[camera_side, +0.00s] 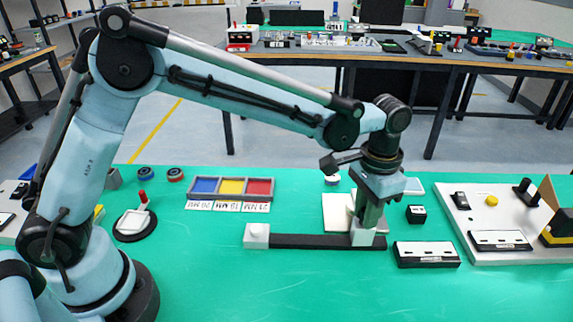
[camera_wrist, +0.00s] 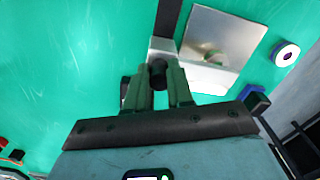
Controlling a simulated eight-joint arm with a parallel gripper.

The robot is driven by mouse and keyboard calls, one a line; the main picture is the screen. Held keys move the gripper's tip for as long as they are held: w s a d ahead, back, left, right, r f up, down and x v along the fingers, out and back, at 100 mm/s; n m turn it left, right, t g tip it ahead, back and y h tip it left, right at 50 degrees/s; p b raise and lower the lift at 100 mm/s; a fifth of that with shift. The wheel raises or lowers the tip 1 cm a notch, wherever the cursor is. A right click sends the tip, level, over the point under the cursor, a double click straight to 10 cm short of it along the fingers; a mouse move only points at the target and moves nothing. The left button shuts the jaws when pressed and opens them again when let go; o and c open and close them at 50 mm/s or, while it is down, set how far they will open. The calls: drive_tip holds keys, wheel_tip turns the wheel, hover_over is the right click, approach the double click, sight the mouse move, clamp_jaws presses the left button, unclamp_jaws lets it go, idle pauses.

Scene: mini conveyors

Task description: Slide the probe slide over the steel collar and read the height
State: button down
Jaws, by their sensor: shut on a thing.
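My gripper (camera_side: 370,212) points down at the right end of a black rail (camera_side: 310,241). Its green fingers (camera_wrist: 158,88) are shut on the dark round knob (camera_wrist: 158,69) of a pale grey block, which looks like the probe slide (camera_side: 362,235). The block sits at the rail's right end and also shows in the wrist view (camera_wrist: 162,46). A pale block (camera_side: 257,233) stands at the rail's left end. Beside the slide is a pale plate (camera_wrist: 232,40) with a blurred round shape on it. I cannot tell whether that shape is the steel collar.
A blue, yellow and red tray (camera_side: 230,187) with millimetre labels stands behind the rail. A pale panel with switches (camera_side: 490,205) is further right. The front green mat is clear.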

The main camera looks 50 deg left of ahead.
drive_tip(key=shift+w+d, duration=0.15)
drive_tip(key=shift+w, duration=0.1)
drive_tip(key=c, duration=1)
unclamp_jaws()
drive_tip(key=shift+s, duration=0.1)
wheel_tip(320, 180, up, 12)
drive_tip(key=s+a+r+n+t+h, duration=0.15)
drive_tip(key=s+a+t, duration=0.35)
drive_tip(key=a, duration=0.7)
drive_tip(key=s+a+f+n+t+y, duration=0.1)
drive_tip(key=s+a+f+n+t, duration=0.1)
drive_tip(key=s+a+f, duration=0.4)
drive_tip(key=s+a+n, duration=0.1)
drive_tip(key=s, duration=0.2)
drive_tip(key=shift+s+a+f, duration=0.2)
drive_tip(key=shift+a+f, duration=0.1)
